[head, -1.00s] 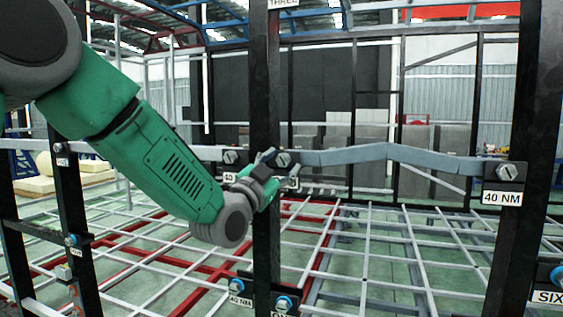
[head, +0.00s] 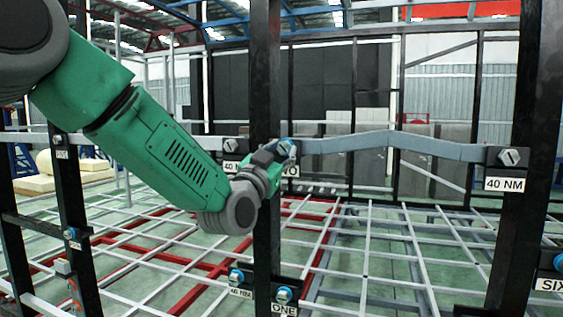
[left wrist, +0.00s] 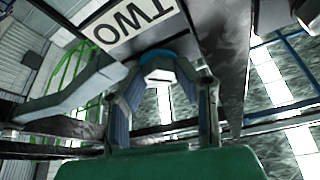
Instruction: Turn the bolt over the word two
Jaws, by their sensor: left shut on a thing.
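The bolt (head: 286,146) over the word two sits on a dark plate on the black upright post (head: 265,90). A blue ring shows around its head. The white TWO label (head: 292,171) is partly hidden by my gripper; in the left wrist view the label (left wrist: 135,24) looks upside down. My left gripper (head: 278,150) reaches in from the left. In the left wrist view its two fingers (left wrist: 162,95) are shut on the bolt head (left wrist: 160,74), one on each side. My right gripper is not in view.
Another grey bolt (head: 230,145) is just left of the post, and one (head: 509,156) sits over a 40 NM label at the right. A grey bar (head: 390,141) runs rightward from the post.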

